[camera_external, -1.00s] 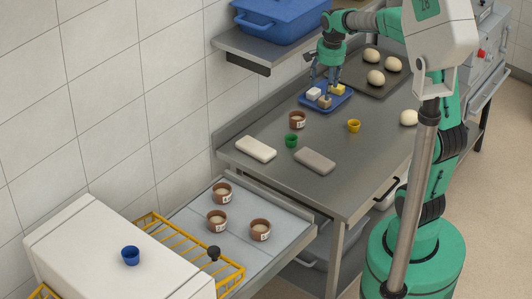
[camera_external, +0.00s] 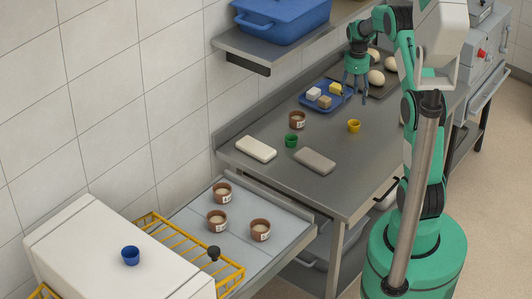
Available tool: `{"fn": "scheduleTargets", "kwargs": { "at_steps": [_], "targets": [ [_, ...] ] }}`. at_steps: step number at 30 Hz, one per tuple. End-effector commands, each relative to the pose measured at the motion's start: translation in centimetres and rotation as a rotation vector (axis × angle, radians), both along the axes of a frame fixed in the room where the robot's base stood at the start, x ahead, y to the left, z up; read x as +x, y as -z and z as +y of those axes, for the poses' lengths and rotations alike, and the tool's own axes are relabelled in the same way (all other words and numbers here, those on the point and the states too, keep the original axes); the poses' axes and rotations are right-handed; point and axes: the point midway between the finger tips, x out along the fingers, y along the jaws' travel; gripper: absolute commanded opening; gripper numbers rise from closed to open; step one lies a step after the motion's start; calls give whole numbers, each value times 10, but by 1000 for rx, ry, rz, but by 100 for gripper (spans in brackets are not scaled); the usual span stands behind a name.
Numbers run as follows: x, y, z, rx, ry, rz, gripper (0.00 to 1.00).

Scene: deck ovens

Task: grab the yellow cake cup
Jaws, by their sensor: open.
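The yellow cake cup (camera_external: 354,126) stands upright on the steel table, right of the middle. My gripper (camera_external: 354,96) points down above the table, at the right end of the blue tray. It is farther back than the yellow cup and apart from it. My gripper is open, with nothing visible between its fingers. A green cup (camera_external: 291,141) stands on the table to the left and in front of the yellow cup.
The blue tray (camera_external: 312,107) holds small white, tan and yellow blocks. A brown labelled pot (camera_external: 297,120), a white slab (camera_external: 256,149) and a grey slab (camera_external: 315,161) lie near. A dark tray (camera_external: 378,91) holds dough balls. A blue cup (camera_external: 130,256) sits on the white box.

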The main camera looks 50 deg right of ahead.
Motion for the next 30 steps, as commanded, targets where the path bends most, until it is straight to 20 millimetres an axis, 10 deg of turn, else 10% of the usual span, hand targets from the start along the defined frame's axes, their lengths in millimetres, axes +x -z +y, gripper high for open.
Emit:
{"fn": "scheduleTargets", "kwargs": {
  "at_steps": [17,30],
  "targets": [
    [-2,11,-6,3,40,3,61],
    [-2,69,-6,4,40,4,61]
  ]
}}
